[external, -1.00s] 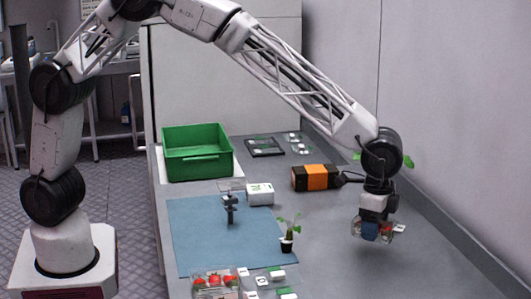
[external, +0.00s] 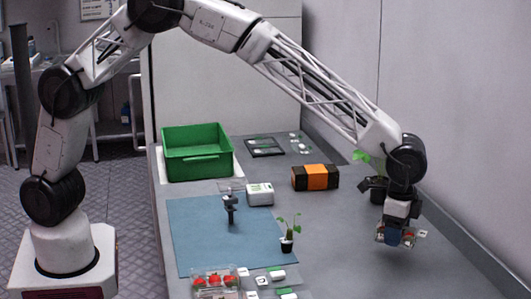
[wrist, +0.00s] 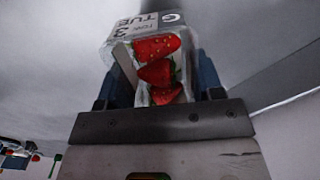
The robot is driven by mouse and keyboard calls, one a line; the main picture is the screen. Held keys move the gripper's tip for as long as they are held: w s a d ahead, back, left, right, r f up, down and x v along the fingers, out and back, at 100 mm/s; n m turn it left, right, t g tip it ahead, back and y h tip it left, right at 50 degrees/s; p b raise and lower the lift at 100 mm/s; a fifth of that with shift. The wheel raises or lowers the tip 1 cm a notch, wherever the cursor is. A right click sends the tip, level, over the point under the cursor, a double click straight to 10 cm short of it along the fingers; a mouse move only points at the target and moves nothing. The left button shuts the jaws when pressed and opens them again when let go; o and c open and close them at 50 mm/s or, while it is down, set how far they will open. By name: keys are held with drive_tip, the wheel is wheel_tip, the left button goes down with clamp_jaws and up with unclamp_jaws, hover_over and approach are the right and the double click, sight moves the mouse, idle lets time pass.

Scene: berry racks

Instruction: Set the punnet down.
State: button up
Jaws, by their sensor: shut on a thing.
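The punnet (wrist: 164,40) is a clear box with red strawberries inside and a white label reading "TUE". In the wrist view it sits between the blue fingers of my gripper (wrist: 160,85). In the external view my gripper (external: 397,238) is shut on the punnet at the right side of the bench, and the fingers hide part of it. The punnet appears to be held above the grey bench; the exact gap is hard to tell.
A green crate (external: 198,168), an orange-black box (external: 315,178) and a white device (external: 260,194) stand farther back. A blue mat (external: 200,245) and a small seedling (external: 287,240) are left of my gripper. Another strawberry punnet (external: 216,283) is at the front. A potted plant (external: 375,188) stands behind my wrist.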

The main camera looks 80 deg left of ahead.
drive_tip(key=shift+f, duration=1.6)
drive_tip(key=shift+f, duration=0.1)
drive_tip(key=o, duration=1)
drive_tip(key=shift+c, duration=0.2)
wheel_tip(320, 180, up, 12)
drive_tip(key=shift+r, duration=0.15)
